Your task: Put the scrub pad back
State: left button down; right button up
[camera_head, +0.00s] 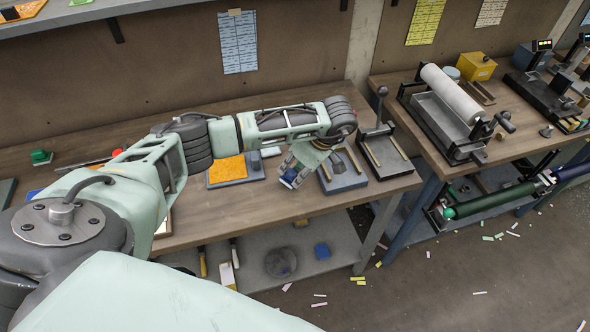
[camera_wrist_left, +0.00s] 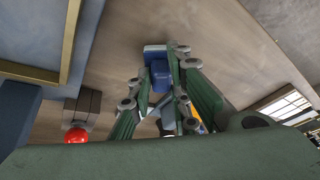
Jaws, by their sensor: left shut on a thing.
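The scrub pad looks like a small blue block (camera_wrist_left: 160,77) with a paler layer at its far side. In the left wrist view it sits between the fingertips of my left gripper (camera_wrist_left: 162,68), which is shut on it. In the head view the left gripper (camera_head: 295,168) points down over the front part of the left bench, and a bit of the blue pad (camera_head: 288,178) shows at its tips. I cannot tell whether the pad touches the bench top. My right gripper is not in view.
A lever press (camera_head: 383,150) stands farther right. The bench's front edge (camera_head: 300,212) is close; the lower shelf holds a dark bowl (camera_head: 281,263).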

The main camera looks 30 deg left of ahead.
pick_arm(q)
jog(key=shift+f, duration=0.2)
jog(key=c, duration=1.6)
grip_release()
jog(key=shift+o, duration=0.2)
